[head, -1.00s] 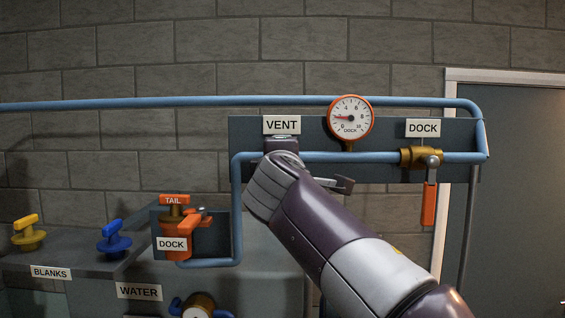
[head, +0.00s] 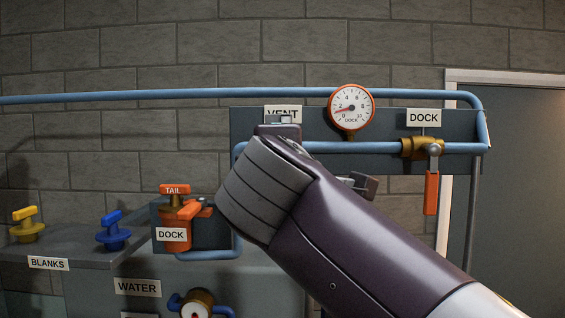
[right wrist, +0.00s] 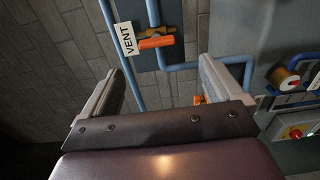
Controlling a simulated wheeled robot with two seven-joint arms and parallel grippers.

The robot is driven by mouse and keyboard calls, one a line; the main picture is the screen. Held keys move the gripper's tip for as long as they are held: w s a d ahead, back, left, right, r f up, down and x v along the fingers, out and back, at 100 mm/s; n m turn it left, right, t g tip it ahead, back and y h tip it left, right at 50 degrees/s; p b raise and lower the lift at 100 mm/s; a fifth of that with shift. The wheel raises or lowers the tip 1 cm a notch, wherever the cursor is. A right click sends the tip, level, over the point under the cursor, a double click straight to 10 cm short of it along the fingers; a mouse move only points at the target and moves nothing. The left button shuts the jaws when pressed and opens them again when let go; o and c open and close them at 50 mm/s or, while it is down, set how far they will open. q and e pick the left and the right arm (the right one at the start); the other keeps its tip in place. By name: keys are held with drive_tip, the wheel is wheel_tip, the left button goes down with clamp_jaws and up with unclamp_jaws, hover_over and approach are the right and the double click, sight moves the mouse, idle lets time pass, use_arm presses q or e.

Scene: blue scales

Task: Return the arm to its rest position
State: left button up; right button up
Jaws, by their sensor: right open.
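My right arm comes in from the lower right of the head view, with its wrist (head: 265,190) in front of the panel below the VENT sign. The right gripper (right wrist: 165,85) is open in the right wrist view, its two grey fingers well apart with nothing held between them. In the head view the wrist hides most of the gripper; only dark parts of it show. The vent valve's orange handle (right wrist: 156,42) and the VENT sign (right wrist: 127,39) lie beyond the fingers, apart from them. In the head view the wrist hides this valve. My left gripper is not in view.
A gauge (head: 350,108) and the dock valve (head: 421,147), its orange handle hanging down, are on the panel. The orange tail valve (head: 174,215) is left of my wrist. Blue and yellow blanks (head: 113,232) stand on a ledge (head: 75,250). A door is at right.

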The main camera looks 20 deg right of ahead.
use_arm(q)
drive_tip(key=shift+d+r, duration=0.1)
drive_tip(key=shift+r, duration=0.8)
use_arm(e)
drive_tip(key=shift+s+r, duration=0.15)
drive_tip(key=shift+s, duration=0.4)
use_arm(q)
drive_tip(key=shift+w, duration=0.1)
